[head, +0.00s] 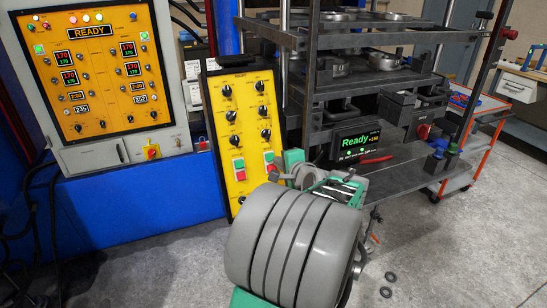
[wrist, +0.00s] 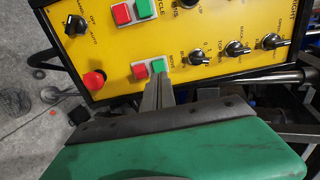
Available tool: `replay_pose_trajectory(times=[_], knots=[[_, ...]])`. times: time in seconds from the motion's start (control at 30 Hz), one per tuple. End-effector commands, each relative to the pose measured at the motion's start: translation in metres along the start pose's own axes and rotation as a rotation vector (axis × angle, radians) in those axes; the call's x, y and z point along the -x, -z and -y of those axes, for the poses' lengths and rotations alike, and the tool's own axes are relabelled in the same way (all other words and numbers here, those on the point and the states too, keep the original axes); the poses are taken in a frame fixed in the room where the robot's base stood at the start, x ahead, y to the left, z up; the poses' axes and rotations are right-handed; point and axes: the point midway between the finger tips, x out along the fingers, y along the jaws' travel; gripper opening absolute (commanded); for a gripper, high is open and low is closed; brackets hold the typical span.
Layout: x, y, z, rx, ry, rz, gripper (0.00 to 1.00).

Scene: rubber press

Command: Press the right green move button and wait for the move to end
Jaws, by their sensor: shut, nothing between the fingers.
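The right yellow control panel (head: 240,128) stands beside the press. In the wrist view it appears turned sideways, with a red and green button pair near my fingertips. The green move button (wrist: 158,65) is right of its red partner (wrist: 140,70). My gripper (wrist: 161,80) is shut, its fingers empty and pointing at the green button. The tips overlap its lower edge in this view; I cannot tell whether they touch it. In the head view my arm hides part of the panel's lower right area. The press display (head: 358,142) reads "Ready" in green.
A second pair, the cycle buttons (wrist: 133,11), sits above in the wrist view. A red round button (wrist: 94,80) and black knobs (wrist: 200,58) are nearby. The READY cabinet (head: 100,75) stands at the left.

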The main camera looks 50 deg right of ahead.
Motion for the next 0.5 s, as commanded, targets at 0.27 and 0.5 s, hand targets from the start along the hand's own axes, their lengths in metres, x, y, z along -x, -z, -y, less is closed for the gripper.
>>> replay_pose_trajectory(times=[0.27, 0.5], knots=[[-0.044, -0.001, 0.001, 0.0, 0.0, 0.002, 0.0], [-0.049, 0.0, 0.0, 0.0, 0.0, -0.001, 0.0]])
